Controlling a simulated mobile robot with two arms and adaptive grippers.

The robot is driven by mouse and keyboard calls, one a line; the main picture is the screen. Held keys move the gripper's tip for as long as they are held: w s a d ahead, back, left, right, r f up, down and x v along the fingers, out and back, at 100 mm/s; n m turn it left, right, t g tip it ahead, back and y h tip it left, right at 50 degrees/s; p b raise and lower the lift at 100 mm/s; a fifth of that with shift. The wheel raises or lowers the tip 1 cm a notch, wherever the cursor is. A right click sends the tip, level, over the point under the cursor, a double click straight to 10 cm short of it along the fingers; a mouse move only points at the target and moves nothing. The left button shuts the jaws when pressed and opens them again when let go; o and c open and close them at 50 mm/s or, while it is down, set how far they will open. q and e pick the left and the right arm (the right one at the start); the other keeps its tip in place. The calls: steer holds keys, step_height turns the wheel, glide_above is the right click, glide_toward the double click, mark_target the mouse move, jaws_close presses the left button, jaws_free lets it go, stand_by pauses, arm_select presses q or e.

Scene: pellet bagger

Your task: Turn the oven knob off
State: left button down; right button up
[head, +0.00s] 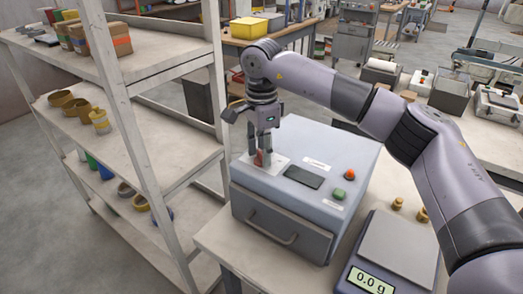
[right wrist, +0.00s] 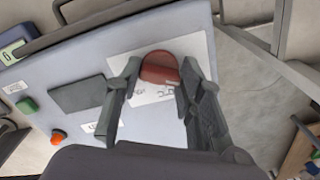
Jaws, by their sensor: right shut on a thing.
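The oven (head: 290,185) is a blue-grey box with a front handle, standing on a light table. Its knob (head: 259,158) is red and sits on a white plate at the left of the oven's top. In the right wrist view the red knob (right wrist: 160,68) lies between the two fingers, above printed marks on the white plate that are partly hidden. My right gripper (head: 263,150) points down from above and is shut on the knob. It also shows in the right wrist view (right wrist: 157,85). My left gripper is not in view.
A dark display (head: 304,177), a red button (head: 350,174) and a green button (head: 338,194) are on the oven's top. A scale (head: 398,247) reading 0.0 g and brass weights (head: 422,214) stand to the right. A shelf rack (head: 150,150) stands close on the left.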

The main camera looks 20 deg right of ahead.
steer(key=shift+w+r, duration=0.1)
stand_by(0.3)
steer(key=o, duration=1.2)
steer(key=shift+c, duration=0.2)
step_height(320, 180, up, 12)
